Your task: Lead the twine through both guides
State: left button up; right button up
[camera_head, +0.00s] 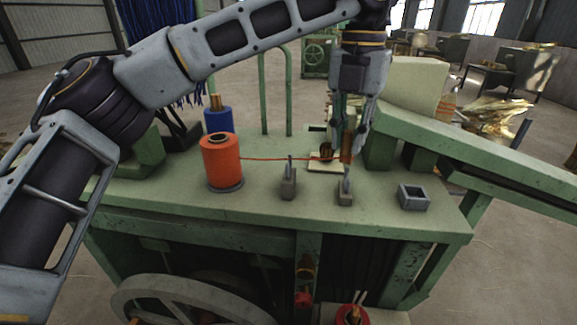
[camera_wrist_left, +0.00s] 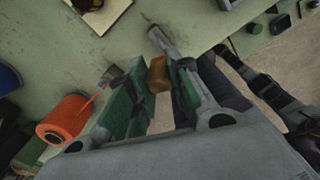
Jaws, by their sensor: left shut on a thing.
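An orange twine spool (camera_head: 222,165) stands on the green bench; the spool also shows in the left wrist view (camera_wrist_left: 66,116). Orange twine (camera_head: 263,159) runs right from it, roughly level, past the top of the first grey guide (camera_head: 288,186). I cannot tell whether it sits inside that guide. The second grey guide (camera_head: 345,197) stands to the right, close below my left gripper (camera_head: 347,158). My left gripper is shut on a brown twine end piece (camera_wrist_left: 158,75), held between its green pads above the bench. My right gripper is out of view.
A square grey open holder (camera_head: 414,198) sits right of the guides. A blue spool (camera_head: 217,119) stands behind the orange one. A green sloping rail (camera_head: 480,150) leaves the bench at the right. Bare bench lies in front of the guides.

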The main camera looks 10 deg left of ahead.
pick_arm(q)
jog(key=d+p, duration=0.4)
jog(key=d, duration=0.4)
jog(key=shift+w, duration=0.2)
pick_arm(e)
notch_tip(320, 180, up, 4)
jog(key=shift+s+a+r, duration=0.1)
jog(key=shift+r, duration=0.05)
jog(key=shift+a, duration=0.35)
pick_arm(q)
jog(key=shift+a+f, duration=0.1)
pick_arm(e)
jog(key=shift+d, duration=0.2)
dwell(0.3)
pick_arm(q)
jog(key=shift+f, duration=0.1)
jog(key=shift+f+b, duration=1.55)
jog(key=shift+f, duration=0.55)
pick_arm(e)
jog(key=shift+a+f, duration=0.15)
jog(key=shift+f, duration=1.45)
